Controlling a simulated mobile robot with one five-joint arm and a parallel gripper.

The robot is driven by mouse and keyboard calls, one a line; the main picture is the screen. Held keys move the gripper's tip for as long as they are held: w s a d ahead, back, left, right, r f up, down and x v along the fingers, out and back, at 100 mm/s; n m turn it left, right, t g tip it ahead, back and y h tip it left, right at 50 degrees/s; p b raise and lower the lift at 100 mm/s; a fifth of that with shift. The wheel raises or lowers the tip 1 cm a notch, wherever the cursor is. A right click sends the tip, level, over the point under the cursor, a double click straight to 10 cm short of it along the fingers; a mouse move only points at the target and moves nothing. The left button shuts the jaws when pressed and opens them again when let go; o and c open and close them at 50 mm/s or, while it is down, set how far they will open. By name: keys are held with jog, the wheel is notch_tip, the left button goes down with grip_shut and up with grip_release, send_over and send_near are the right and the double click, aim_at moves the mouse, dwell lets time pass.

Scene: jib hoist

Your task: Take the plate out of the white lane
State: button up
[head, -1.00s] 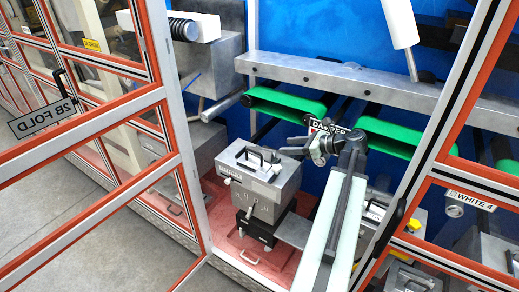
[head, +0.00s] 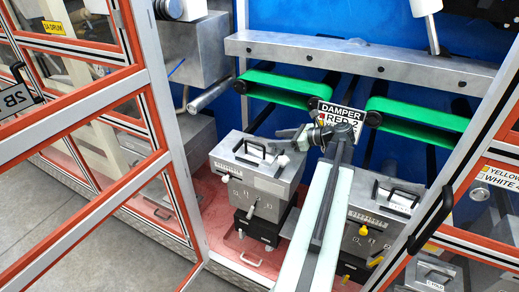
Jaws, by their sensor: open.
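My gripper (head: 299,134) is at the end of my raised arm, near the middle of the head view. It points left, above and behind the left grey box, with nothing visible in its jaws. A sign lettered "YELLOW" and "WHITE 4" (head: 498,176) hangs on the orange-framed door at the right. I cannot pick out the plate or the inside of the white lane; the door and frame post cover much of that side.
Two grey boxes with black handles, one left (head: 258,170) and one right (head: 378,215), flank my arm. Green belts (head: 287,90) and a steel beam (head: 360,60) cross behind. A "DAMPER RED 2" sign (head: 341,114) stands close behind my wrist. An open framed door (head: 90,150) fills the left.

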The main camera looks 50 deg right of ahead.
aim_at(262, 139)
jog(key=shift+b+x, duration=1.55)
jog(key=shift+x, duration=2.25)
jog(key=shift+s+a, duration=0.1)
jog(key=shift+s, duration=0.05)
grip_shut()
